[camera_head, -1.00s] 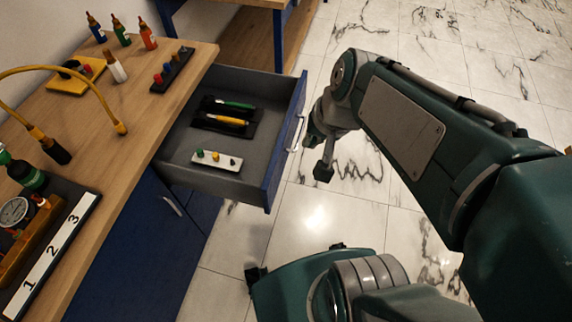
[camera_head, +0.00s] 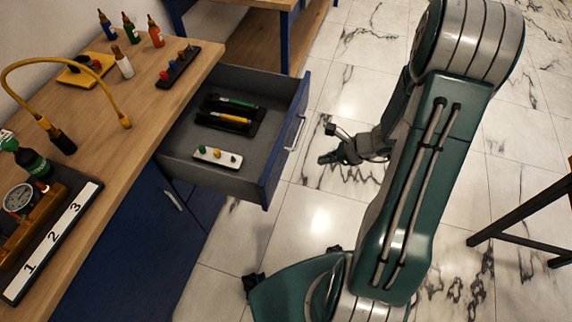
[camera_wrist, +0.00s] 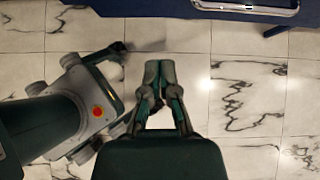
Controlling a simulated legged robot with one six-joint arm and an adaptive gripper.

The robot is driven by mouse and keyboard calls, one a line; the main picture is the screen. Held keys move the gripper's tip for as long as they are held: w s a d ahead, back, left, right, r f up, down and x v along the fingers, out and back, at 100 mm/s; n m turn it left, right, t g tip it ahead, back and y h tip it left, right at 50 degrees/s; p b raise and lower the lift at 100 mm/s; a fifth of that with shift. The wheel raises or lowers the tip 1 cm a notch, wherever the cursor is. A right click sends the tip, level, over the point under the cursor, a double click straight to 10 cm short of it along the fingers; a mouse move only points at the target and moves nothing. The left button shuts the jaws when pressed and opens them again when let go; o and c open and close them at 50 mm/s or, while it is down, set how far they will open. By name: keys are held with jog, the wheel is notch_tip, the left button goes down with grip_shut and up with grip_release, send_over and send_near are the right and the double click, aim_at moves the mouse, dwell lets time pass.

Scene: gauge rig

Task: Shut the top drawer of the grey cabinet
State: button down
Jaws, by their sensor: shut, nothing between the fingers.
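The top drawer (camera_head: 272,168) stands pulled out of the cabinet (camera_head: 135,232), with a blue front, a grey inside and a pale bar handle (camera_head: 296,133). The cabinet looks blue with a wooden top, not grey. My gripper (camera_head: 328,158) is shut and empty over the floor, to the right of the drawer front and apart from it. It points left towards the front. In the wrist view my gripper (camera_wrist: 158,68) has its fingertips together, and the drawer handle (camera_wrist: 250,5) shows at the top edge, beyond the tips and to the right.
Inside the drawer lie a black tray (camera_head: 225,125) with green and yellow tools and a white block (camera_head: 217,157) with coloured knobs. The worktop holds bottles, a yellow hose (camera_head: 65,65) and a gauge (camera_head: 18,198). A dark-legged stand (camera_head: 515,215) is at right. The marble floor beside the drawer is clear.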

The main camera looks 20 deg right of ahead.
aim_at(280, 167)
jog(key=shift+m, duration=0.4)
jog(key=x, duration=0.8)
jog(key=w+r+x, duration=0.1)
jog(key=x, duration=0.4)
jog(key=shift+a+r, duration=0.1)
jog(key=shift+a, duration=0.25)
jog(key=shift+w+a, duration=0.15)
jog(key=shift+a, duration=0.15)
